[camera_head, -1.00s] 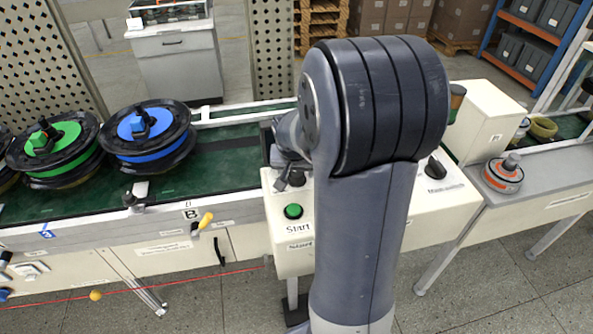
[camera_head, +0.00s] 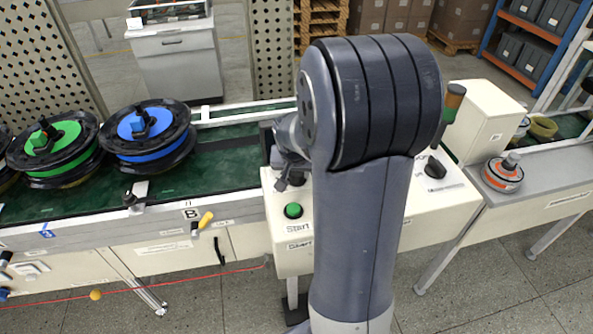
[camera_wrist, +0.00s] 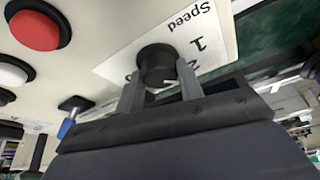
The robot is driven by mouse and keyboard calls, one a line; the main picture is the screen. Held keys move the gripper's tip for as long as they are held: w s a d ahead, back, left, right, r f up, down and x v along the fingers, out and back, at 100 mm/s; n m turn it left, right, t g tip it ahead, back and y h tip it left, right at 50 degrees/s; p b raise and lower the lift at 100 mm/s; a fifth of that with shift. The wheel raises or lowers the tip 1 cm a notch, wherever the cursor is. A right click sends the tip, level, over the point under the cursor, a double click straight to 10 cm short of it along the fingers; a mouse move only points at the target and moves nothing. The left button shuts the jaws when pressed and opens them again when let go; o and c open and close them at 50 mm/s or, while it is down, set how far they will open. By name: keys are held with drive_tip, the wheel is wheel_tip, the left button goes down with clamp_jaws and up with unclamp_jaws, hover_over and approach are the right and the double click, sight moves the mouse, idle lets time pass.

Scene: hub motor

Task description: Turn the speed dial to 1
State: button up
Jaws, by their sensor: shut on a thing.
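The speed dial (camera_wrist: 157,62) is a round black knob on a white label (camera_wrist: 212,32) that reads "Speed", in the wrist view. A "1" is printed beside the dial and a "2" is partly hidden near my right-hand finger. My gripper (camera_wrist: 160,84) has one finger on each side of the dial and is shut on it. A small pale mark shows at the dial's near edge; I cannot tell for sure which number it points to. In the head view my arm hides the dial.
In the wrist view a red button (camera_wrist: 36,30) and a white button (camera_wrist: 10,75) sit left of the dial. In the head view a green Start button (camera_head: 293,210) and a black knob (camera_head: 434,168) flank my arm. Reels (camera_head: 150,133) stand on the green conveyor.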

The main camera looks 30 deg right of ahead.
drive_tip(key=shift+n, duration=0.3)
drive_tip(key=shift+n+y, duration=0.3)
drive_tip(key=shift+n, duration=0.2)
drive_tip(key=shift+d+f+n+t+y, duration=0.15)
drive_tip(key=shift+n+t+y, duration=0.2)
drive_tip(key=shift+n, duration=0.75)
drive_tip(key=shift+n+y+b, duration=0.45)
drive_tip(key=shift+n+b, duration=0.55)
drive_tip(key=shift+b, duration=0.05)
drive_tip(key=shift+n+y+b, duration=0.4)
drive_tip(key=shift+n+b, duration=0.55)
drive_tip(key=shift+n, duration=0.05)
drive_tip(key=o, duration=1)
